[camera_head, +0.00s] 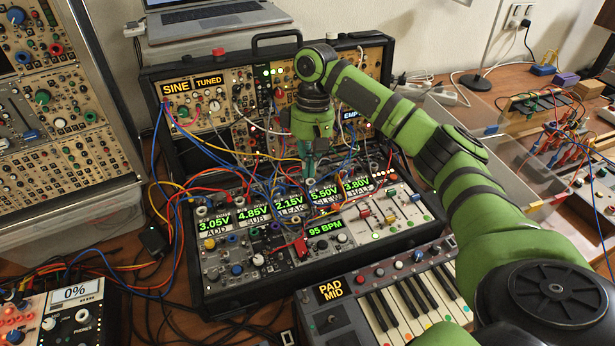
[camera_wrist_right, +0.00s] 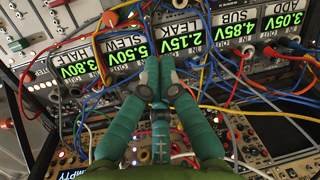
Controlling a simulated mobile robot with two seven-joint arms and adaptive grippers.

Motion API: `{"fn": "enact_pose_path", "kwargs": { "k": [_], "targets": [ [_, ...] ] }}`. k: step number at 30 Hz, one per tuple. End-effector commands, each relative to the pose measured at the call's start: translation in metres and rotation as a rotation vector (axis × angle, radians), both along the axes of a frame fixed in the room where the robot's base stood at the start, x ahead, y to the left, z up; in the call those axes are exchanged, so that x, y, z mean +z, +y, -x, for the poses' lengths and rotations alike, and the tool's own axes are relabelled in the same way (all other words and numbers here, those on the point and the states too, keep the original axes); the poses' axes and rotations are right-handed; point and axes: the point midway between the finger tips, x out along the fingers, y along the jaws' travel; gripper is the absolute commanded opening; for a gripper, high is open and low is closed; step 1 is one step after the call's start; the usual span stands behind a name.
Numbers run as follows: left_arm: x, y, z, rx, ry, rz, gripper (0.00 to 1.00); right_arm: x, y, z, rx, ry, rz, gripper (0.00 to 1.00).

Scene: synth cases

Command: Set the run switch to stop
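The clock module with the green "95 BPM" display (camera_head: 325,231) sits in the front rack case, below the row of voltage displays. No run switch label is legible; a red part (camera_head: 300,247) shows just left of that display, and I cannot tell if it is the switch or a plug. My right gripper (camera_head: 310,176) points down over the upper part of this case, behind the BPM display, among patch cables. In the right wrist view its green fingertips (camera_wrist_right: 160,68) meet, with nothing visible between them, near the "5.50V" and "2.15V" displays. My left gripper is not in view.
Many patch cables (camera_head: 205,150) hang around the right gripper. The black rear case (camera_head: 265,40) stands behind, with a laptop (camera_head: 215,22) beyond. A keyboard (camera_head: 400,305) stands in front at right. A tall rack (camera_head: 60,110) stands at left.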

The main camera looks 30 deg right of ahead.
Motion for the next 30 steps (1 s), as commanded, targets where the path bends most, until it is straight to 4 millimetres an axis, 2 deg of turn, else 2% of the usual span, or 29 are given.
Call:
{"fn": "enact_pose_path", "kwargs": {
  "k": [9, 15, 20, 30],
  "targets": [
    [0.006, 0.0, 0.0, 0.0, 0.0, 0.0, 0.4, -0.056, 0.009, 0.009, 0.0, 0.004, 0.003, 0.0],
    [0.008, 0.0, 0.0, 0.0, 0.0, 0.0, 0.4, -0.079, 0.012, 0.012, -0.001, 0.002, 0.001, 0.0],
    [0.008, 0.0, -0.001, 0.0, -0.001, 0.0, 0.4, -0.085, 0.013, 0.012, 0.0, 0.001, 0.001, 0.0],
    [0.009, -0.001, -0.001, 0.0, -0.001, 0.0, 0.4, -0.084, 0.014, 0.012, 0.001, -0.002, 0.002, 0.0]
  ]
}}
